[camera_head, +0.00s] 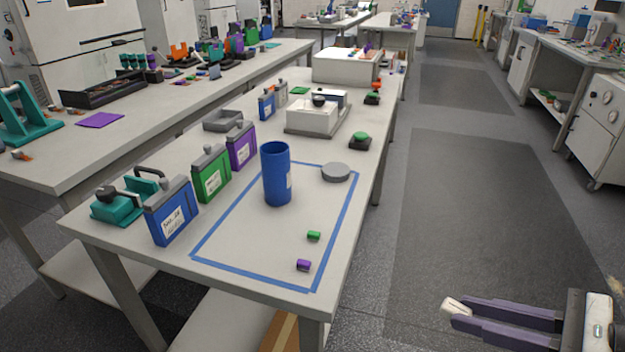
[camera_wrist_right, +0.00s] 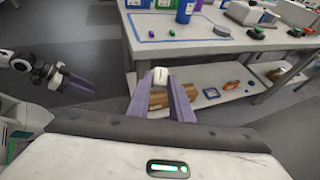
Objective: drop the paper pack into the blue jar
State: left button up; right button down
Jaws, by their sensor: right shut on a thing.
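The blue jar (camera_head: 276,178) stands upright and open-topped inside the blue tape outline on the near table; its lower part shows in the right wrist view (camera_wrist_right: 185,10). My right gripper (camera_head: 460,311) is out over the floor, right of the table and well apart from the jar. It is shut on the small white paper pack (camera_head: 453,304), which sits between the purple fingertips in the right wrist view (camera_wrist_right: 160,74). My left gripper (camera_wrist_right: 78,83) shows at the left of the right wrist view; its jaw gap is unclear.
A grey round lid (camera_head: 336,172) lies right of the jar. A green battery (camera_head: 314,236) and a purple battery (camera_head: 303,265) lie in front. Blue (camera_head: 171,212), green (camera_head: 211,174) and purple (camera_head: 242,147) pouch cells stand left. The aisle floor is clear.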

aim_at(280, 197)
jog(key=z, duration=2.95)
jog(key=k, duration=1.6)
jog(key=u, duration=2.05)
jog(key=i, duration=1)
jog(key=u, duration=0.05)
